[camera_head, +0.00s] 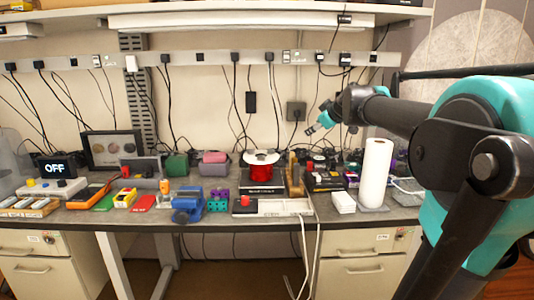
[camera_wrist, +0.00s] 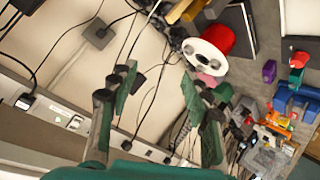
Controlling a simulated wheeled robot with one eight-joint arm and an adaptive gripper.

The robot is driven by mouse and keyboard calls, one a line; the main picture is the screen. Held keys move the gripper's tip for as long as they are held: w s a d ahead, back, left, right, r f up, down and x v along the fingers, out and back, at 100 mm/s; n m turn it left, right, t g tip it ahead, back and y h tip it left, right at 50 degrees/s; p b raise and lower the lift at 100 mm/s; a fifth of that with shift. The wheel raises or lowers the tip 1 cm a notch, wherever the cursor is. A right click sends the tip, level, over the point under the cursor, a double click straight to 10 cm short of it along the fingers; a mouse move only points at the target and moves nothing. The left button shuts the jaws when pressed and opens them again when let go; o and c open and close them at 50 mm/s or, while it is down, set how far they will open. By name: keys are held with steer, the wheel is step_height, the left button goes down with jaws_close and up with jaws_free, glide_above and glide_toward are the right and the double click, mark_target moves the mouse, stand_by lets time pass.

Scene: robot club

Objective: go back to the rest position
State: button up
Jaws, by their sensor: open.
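My gripper (camera_head: 320,124) is raised above the back part of the workbench in the head view, in front of the wall. In the wrist view my gripper (camera_wrist: 158,95) has its two fingers wide apart with nothing between them. Wall, cables and an outlet show behind the gap. My arm reaches in from the right side of the head view. The workbench (camera_head: 340,217) lies below the gripper, and the gripper touches nothing that I can see.
A white paper roll (camera_head: 375,172) stands upright to the right. A blue vise (camera_head: 188,205) and several small objects crowd the bench. Cables hang along the wall, and a shelf (camera_head: 250,18) runs above.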

steer(key=s+a+f+m+g, duration=0.1)
steer(key=s+f+m+g, duration=0.1)
steer(key=s+f, duration=0.6)
steer(key=s+f+m+g, duration=0.15)
steer(key=s+f, duration=0.35)
steer(key=f, duration=0.8)
steer(key=s+d+f+m+g+h, duration=0.1)
steer(key=s+f+m+g, duration=0.1)
steer(key=s+f, duration=0.7)
steer(key=s+d+f+m+g+h, duration=0.1)
steer(key=s+f+m, duration=0.3)
steer(key=s+f, duration=0.5)
steer(key=shift+s+d+f+g+h, duration=0.2)
steer(key=shift+s+d+g+h, duration=0.2)
steer(key=shift+s+h, duration=0.4)
steer(key=shift+m, duration=0.25)
